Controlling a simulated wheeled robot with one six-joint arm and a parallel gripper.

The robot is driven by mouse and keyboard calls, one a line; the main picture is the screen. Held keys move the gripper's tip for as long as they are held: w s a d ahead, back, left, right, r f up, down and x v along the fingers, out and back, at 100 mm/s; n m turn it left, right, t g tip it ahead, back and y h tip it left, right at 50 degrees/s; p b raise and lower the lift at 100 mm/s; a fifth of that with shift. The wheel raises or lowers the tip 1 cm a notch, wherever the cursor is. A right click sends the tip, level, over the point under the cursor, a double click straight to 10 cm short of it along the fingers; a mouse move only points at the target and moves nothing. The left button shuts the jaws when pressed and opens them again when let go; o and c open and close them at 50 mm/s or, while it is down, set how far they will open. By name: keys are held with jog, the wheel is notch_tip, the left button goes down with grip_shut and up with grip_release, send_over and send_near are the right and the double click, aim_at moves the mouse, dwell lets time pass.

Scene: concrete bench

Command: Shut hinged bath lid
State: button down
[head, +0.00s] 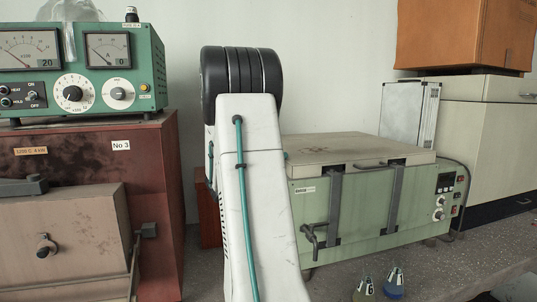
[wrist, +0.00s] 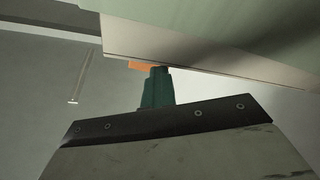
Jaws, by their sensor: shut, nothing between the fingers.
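The bath (head: 350,225) is a pale green box on the bench in the head view, with a control panel at its right end. Its cream lid (head: 335,147) lies about flat over the top, with a dark handle (head: 380,162) at the front; whether it is fully seated is not clear. My arm covers the bath's left side and hides my gripper in the head view. In the wrist view my gripper (wrist: 157,72) is shut and empty, its green tip close to the lower edge of a pale slab (wrist: 205,62). I cannot tell whether they touch.
A green meter unit (head: 80,65) sits on a reddish-brown box (head: 155,200) at the left. A metal case (head: 408,112) stands behind the bath, near a cream cabinet (head: 485,135). A drain tap (head: 312,236) sticks out.

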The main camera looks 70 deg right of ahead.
jog(key=shift+s+f, duration=0.1)
jog(key=shift+f, duration=0.6)
notch_tip(320, 180, up, 5)
jog(key=w+d+v, duration=0.1)
jog(key=v, duration=0.9)
jog(key=shift+w, duration=0.1)
